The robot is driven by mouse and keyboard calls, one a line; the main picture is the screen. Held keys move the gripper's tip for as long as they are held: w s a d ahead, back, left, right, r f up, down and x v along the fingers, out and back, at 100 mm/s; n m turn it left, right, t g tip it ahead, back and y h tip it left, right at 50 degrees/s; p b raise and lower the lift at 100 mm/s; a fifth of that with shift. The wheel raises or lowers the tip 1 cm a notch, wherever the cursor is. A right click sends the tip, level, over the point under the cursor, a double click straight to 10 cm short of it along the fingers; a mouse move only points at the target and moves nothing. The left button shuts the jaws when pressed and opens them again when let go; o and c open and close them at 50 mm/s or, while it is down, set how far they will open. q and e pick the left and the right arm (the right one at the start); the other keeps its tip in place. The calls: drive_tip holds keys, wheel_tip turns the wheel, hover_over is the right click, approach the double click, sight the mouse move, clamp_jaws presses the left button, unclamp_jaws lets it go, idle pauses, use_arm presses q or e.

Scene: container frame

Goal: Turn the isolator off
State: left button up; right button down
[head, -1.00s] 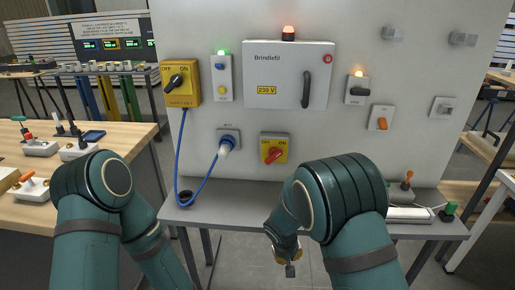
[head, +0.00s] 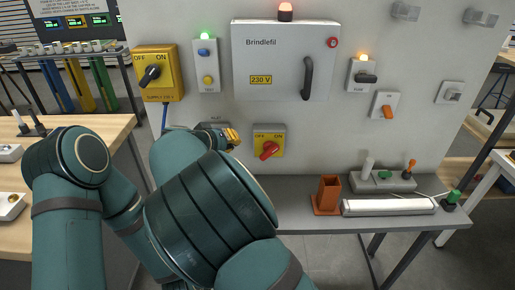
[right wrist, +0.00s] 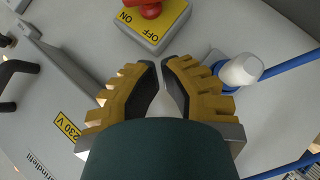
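A yellow isolator (head: 269,134) with a red knob (head: 270,149) is on the grey panel, above the bench. Its knob slants lower left to upper right. A larger yellow isolator (head: 158,56) with a black knob (head: 150,75) is at upper left, its knob slanting the same way; both boxes bear OFF and ON. My right gripper (head: 231,137) is just left of the red-knob box, apart from it, with its fingers together and nothing held. In the right wrist view the gripper (right wrist: 160,66) has the red knob (right wrist: 149,8) beyond its tips. My left gripper is out of view.
A white plug (right wrist: 243,70) with blue cable is beside the gripper. The Brindlefil cabinet (head: 290,50) with a black handle (head: 307,78) is above. The grey bench (head: 300,215) holds an orange holder (head: 327,194) and a white bar (head: 388,206).

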approach(264, 149)
drive_tip(key=x, duration=0.3)
drive_tip(key=b+x, duration=0.1)
drive_tip(key=x, duration=0.1)
drive_tip(key=shift+w+a+r, duration=0.15)
drive_tip(key=shift+w+r, duration=0.15)
drive_tip(key=shift+w, duration=0.05)
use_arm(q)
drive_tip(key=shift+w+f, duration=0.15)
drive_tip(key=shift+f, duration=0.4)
use_arm(e)
drive_tip(key=shift+d+f, duration=0.45)
drive_tip(key=shift+a, duration=0.1)
drive_tip(key=shift+f, duration=0.1)
drive_tip(key=shift+h, duration=0.3)
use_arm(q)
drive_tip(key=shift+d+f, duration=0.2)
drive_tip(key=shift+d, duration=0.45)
use_arm(e)
drive_tip(key=shift+n, duration=0.3)
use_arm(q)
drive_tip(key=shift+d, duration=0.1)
